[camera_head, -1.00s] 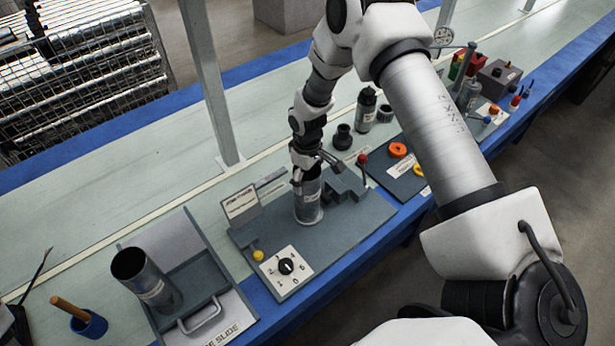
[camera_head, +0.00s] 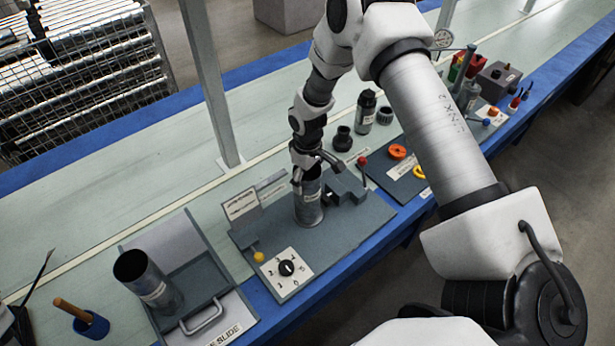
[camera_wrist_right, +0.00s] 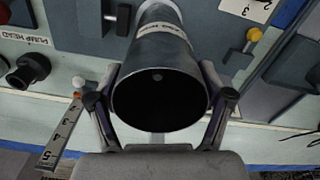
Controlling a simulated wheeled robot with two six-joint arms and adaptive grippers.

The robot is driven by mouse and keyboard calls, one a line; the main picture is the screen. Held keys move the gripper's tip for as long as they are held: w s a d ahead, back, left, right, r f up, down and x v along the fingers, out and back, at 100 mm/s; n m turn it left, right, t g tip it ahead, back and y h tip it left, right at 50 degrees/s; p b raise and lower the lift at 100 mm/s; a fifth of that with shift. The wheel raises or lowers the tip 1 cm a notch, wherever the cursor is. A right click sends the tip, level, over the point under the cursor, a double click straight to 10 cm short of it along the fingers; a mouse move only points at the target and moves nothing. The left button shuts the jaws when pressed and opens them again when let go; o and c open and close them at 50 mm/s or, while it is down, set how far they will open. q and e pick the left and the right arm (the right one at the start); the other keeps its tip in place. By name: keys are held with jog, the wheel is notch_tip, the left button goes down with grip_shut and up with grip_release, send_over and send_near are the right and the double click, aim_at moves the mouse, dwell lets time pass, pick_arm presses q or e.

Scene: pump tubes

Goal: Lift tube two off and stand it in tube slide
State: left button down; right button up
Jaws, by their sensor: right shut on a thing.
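A grey metal tube (camera_head: 309,205) with a pale label band stands upright on the grey pump board (camera_head: 340,238). My right gripper (camera_head: 308,172) is at its top rim. In the right wrist view the open mouth of this tube (camera_wrist_right: 160,95) sits between the two fingers of my right gripper (camera_wrist_right: 165,100), which are shut on its sides. Another similar tube (camera_head: 150,283) stands in the tube slide tray (camera_head: 235,308) at the lower left, near its left side. The tube's number cannot be read. My left gripper is not in view.
A dial plate (camera_head: 286,270) and a yellow knob (camera_head: 258,257) lie left of the held tube. A stepped grey block (camera_head: 345,186) and a red-topped lever are close on its right. The slide's right part, by its handle (camera_head: 203,316), is free of tubes.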

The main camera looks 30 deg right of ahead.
jog(key=shift+r, duration=0.15)
notch_tip(320, 180, up, 19)
jog(key=p, duration=1.5)
dwell(1.0)
jog(key=shift+r, duration=0.1)
